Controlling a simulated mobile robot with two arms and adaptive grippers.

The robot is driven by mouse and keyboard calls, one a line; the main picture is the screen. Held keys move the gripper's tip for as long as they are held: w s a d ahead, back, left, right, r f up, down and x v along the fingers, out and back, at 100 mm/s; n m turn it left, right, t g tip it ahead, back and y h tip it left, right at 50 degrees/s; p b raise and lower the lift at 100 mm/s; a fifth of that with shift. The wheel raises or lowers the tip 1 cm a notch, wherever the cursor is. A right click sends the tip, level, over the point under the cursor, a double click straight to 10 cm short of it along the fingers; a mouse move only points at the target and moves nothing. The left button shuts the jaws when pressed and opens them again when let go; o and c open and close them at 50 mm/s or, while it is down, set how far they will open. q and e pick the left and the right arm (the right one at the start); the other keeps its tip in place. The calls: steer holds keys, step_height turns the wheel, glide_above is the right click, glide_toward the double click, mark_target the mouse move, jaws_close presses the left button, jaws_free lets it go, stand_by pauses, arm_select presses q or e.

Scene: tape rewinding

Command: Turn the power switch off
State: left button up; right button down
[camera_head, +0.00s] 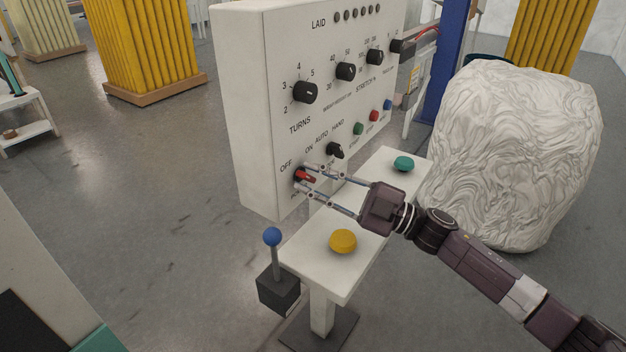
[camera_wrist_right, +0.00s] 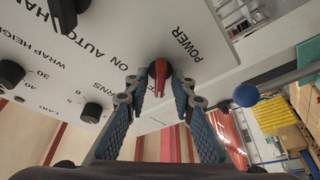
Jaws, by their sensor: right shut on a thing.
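The white control panel (camera_head: 250,110) carries a red power switch (camera_head: 307,177) at its lower left corner, near the labels OFF and ON. In the head view its red handle points to the right and slightly down, not clearly at OFF. My right gripper (camera_head: 303,178) reaches in from the right with a fingertip on either side of the switch and is shut on it. The wrist view shows the red switch (camera_wrist_right: 160,78) between the two fingers, beside the word POWER. My left gripper is not in view.
A black AUTO/HAND knob (camera_head: 335,150) sits just above my gripper. A large wrapped bale (camera_head: 515,150) is at right.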

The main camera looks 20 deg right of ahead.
steer(key=shift+f, duration=0.1)
steer(key=c, duration=2)
jaws_free()
steer(key=shift+s+d, duration=0.1)
steer(key=v, duration=1.2)
